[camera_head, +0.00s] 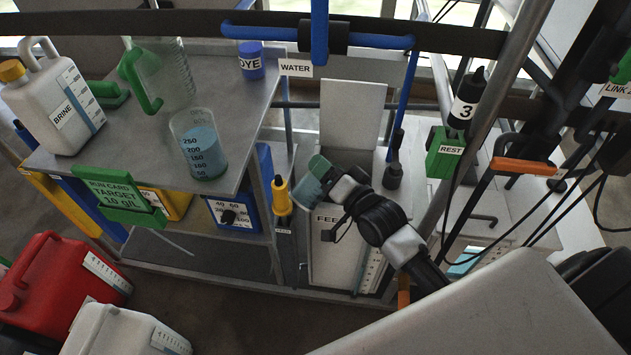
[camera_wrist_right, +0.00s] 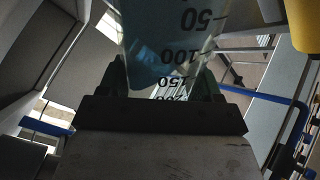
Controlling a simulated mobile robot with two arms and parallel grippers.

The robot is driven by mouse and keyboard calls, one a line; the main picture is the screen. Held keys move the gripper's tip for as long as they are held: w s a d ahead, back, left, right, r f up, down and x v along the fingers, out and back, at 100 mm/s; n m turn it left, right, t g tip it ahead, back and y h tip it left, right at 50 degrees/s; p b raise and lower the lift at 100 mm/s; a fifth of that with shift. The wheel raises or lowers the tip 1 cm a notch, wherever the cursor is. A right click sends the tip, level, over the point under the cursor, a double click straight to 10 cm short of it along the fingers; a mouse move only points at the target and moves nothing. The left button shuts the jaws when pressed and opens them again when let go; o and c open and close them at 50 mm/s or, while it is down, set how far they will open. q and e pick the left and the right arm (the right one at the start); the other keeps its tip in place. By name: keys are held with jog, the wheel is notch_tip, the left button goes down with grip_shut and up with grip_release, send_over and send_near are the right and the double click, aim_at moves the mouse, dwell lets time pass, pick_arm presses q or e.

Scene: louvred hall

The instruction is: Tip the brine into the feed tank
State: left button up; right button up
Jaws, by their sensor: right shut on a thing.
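My right gripper (camera_head: 328,186) is shut on a clear graduated beaker (camera_head: 308,188) with blue liquid in it. The beaker is tilted above the white feed tank (camera_head: 335,250), whose label is partly hidden by my gripper. In the right wrist view the beaker (camera_wrist_right: 170,40) fills the top middle, its marks upside down, between the dark fingers of my right gripper (camera_wrist_right: 165,85). I cannot tell whether liquid is leaving it. The white brine jug (camera_head: 57,112) with a yellow cap stands on the bench at left. My left gripper is not in view.
The grey bench (camera_head: 255,115) carries another beaker (camera_head: 200,150) with blue liquid, a dye pot (camera_head: 251,66) and a green-handled jug (camera_head: 160,75). A green bottle holder marked REST (camera_head: 445,155) is to the right. A red can (camera_head: 60,285) stands low at left.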

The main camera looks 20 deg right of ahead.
jog(key=shift+d+f+m, duration=0.25)
jog(key=shift+f+m, duration=0.2)
jog(key=shift+m, duration=0.65)
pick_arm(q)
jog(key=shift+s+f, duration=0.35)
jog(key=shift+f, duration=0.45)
pick_arm(e)
jog(key=shift+w+d+f+m, duration=0.1)
jog(key=shift+d+f+m, duration=0.1)
jog(key=shift+f+m, duration=0.4)
jog(key=shift+m, duration=0.3)
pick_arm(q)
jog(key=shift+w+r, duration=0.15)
